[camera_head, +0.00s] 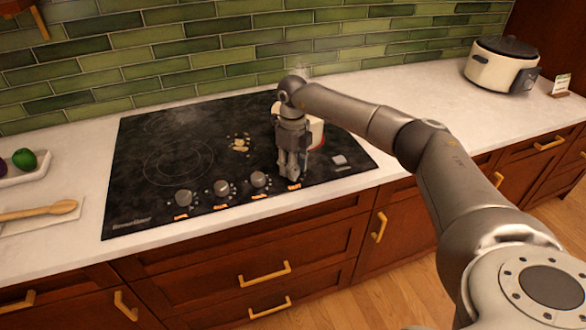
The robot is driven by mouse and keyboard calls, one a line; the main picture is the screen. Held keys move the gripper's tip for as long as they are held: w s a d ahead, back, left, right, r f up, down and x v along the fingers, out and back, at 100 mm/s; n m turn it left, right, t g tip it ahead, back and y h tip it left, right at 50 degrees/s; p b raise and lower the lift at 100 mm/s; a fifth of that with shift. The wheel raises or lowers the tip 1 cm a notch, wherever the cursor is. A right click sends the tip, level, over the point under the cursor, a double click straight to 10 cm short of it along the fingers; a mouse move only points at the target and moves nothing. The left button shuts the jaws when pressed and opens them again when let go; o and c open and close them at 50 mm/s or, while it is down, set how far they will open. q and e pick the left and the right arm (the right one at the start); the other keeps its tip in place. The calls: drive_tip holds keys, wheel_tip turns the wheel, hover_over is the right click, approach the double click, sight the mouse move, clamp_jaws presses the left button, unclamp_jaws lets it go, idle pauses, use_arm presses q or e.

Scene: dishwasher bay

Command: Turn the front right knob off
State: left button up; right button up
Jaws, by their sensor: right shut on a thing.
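The black cooktop (125,190) is set in the white counter, with a row of round grey knobs along its front edge. The left knob (183,197), the second knob (221,188) and the third knob (259,179) show plainly, each above an orange mark. My right gripper (291,172) points down at the right end of this row, above another orange mark (294,186). It is shut on the knob there, which its fingers hide almost wholly, so the knob's angle cannot be told. My left gripper is out of view.
A pale pot (316,134) with a reddish part stands on the cooktop behind my right gripper, partly hidden. A white cooker (491,70) stands at the back right. A wooden spoon (45,209) lies at left. The counter right of the cooktop is mostly clear.

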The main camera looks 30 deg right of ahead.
drive_tip(key=shift+n, duration=0.9)
drive_tip(key=shift+r+b, duration=0.1)
drive_tip(key=shift+b, duration=0.2)
drive_tip(key=o, duration=1)
drive_tip(key=shift+o, duration=0.2)
wheel_tip(320, 180, up, 12)
